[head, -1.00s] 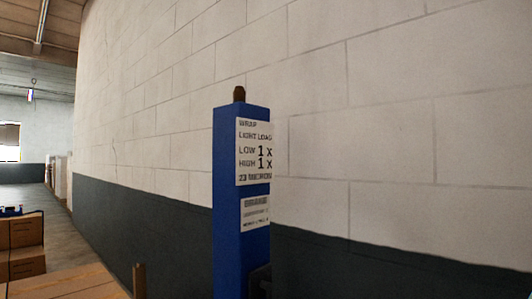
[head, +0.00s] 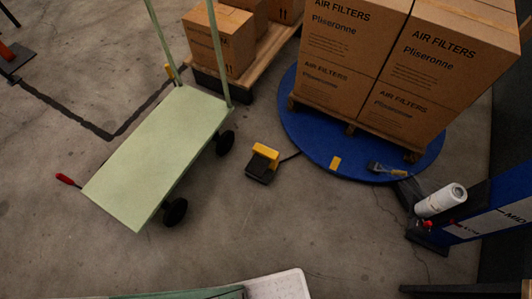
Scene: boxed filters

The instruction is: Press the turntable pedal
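The turntable pedal (head: 262,163) lies on the concrete floor near the middle of the head view, a small dark block with a yellow cover. A dark cable runs from it to the blue round turntable (head: 305,143). A wooden pallet stacked with boxes of air filters (head: 385,65) stands on the turntable. My gripper is not in view, and nothing is seen touching the pedal.
A pale green platform cart (head: 155,155) with black wheels stands left of the pedal. A second pallet (head: 262,57) with boxes is behind. A blue post (head: 470,215) with a white film roll (head: 440,200) stands right. Floor in front of the pedal is clear.

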